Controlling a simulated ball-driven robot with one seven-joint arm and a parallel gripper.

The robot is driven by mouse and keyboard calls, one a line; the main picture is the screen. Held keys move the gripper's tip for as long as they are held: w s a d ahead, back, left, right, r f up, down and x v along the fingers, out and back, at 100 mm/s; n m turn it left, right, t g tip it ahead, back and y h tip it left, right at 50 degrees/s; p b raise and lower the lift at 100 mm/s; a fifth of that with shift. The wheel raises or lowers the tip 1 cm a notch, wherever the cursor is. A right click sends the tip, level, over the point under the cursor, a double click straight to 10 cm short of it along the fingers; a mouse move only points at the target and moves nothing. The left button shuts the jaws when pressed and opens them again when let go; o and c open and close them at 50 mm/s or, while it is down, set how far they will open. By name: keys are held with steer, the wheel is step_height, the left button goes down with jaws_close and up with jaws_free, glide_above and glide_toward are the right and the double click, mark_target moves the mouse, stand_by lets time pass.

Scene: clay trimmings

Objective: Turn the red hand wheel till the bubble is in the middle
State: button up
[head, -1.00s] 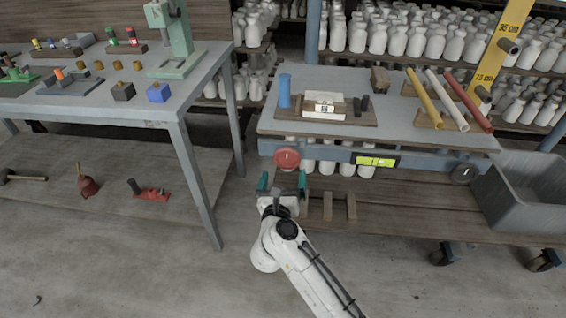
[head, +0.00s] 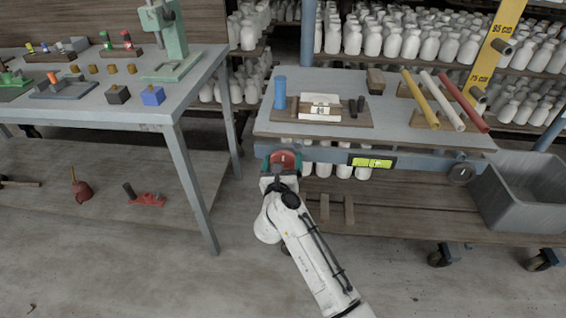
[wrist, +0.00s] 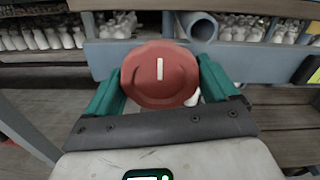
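The red hand wheel (head: 284,160) is on the front rail of the right-hand bench, at its left end. In the wrist view the red wheel (wrist: 158,76) carries a white mark that stands nearly upright. My gripper (head: 283,162) is at the wheel, with one teal finger on each side of it. In the wrist view my gripper (wrist: 160,85) looks open around the wheel; whether the fingers touch the rim is hard to tell. The yellow-green level vial (head: 372,162) sits on the rail to the right; its bubble is too small to place surely.
A dark round knob (head: 461,174) is further right on the rail, near a grey bin (head: 522,190). Bottles stand behind and under the rail. Another bench (head: 140,116) with small parts stands left.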

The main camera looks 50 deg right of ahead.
steer(key=c, duration=0.5)
steer(key=shift+c, duration=0.2)
steer(key=shift+r+n+p, duration=0.15)
steer(key=shift+n+p, duration=0.25)
steer(key=shift+p, duration=0.25)
steer(key=n+p, duration=0.2)
steer(key=shift+r+p, duration=0.15)
steer(key=shift+p, duration=0.2)
steer(key=n+p, duration=0.9)
steer(key=n, duration=0.2)
steer(key=shift+n, duration=0.4)
steer(key=n, duration=0.1)
steer(key=n+p, duration=0.1)
steer(key=n, duration=0.1)
steer(key=n+p, duration=0.1)
steer(key=n, duration=0.1)
steer(key=shift+f, duration=0.3)
steer(key=shift+s, duration=0.1)
